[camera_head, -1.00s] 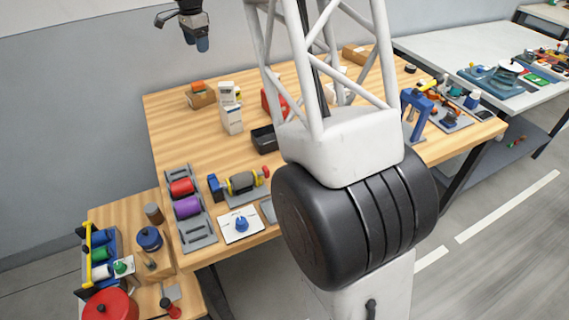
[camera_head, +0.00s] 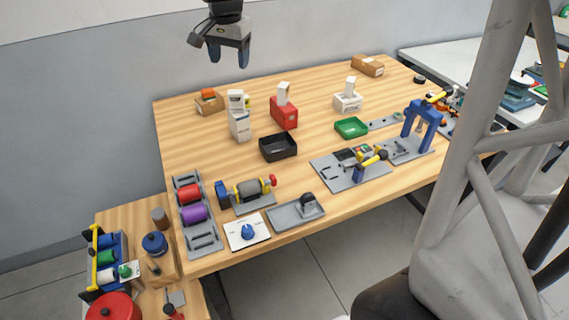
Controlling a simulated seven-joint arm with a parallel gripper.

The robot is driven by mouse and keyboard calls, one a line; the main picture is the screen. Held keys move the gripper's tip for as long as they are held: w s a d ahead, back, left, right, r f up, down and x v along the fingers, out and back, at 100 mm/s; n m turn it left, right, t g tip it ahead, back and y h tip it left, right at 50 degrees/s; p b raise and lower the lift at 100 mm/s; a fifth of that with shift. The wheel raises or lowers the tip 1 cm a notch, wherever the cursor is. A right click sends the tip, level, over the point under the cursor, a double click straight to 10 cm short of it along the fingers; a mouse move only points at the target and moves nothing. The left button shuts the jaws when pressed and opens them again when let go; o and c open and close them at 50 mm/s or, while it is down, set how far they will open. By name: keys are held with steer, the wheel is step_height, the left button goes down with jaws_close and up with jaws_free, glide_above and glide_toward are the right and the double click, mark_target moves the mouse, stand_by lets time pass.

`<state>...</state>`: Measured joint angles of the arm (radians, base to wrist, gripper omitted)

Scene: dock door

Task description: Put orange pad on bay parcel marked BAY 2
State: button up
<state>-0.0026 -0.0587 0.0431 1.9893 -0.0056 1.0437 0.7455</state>
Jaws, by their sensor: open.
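A small orange block (camera_head: 208,93), which looks like the orange pad, sits on a low cardboard box (camera_head: 209,105) at the back left of the wooden table. Boxes that may be the bay parcels are a tall white one (camera_head: 240,126), a red one (camera_head: 285,115) with a white piece on top, and a white one (camera_head: 348,103) further right. Their markings are too small to read, so I cannot tell which is BAY 2. My gripper (camera_head: 228,55) is open and empty, pointing down above the table's back left, with blue fingertips.
A black tray (camera_head: 278,150) and a green tray (camera_head: 351,128) stand mid-table. Rollers, a motor-like device and several fixtures line the front. Another cardboard box (camera_head: 368,66) lies at the back. My pale arm structure covers the right side.

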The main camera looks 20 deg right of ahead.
steer(key=s+f+n, duration=0.2)
steer(key=s, duration=0.9)
steer(key=s+f+n, duration=0.3)
steer(key=s, duration=0.9)
steer(key=s+f+n+t, duration=0.1)
steer(key=s+f+n, duration=0.2)
steer(key=s, duration=0.8)
steer(key=shift+s+d+f, duration=0.2)
steer(key=shift+d+f, duration=0.05)
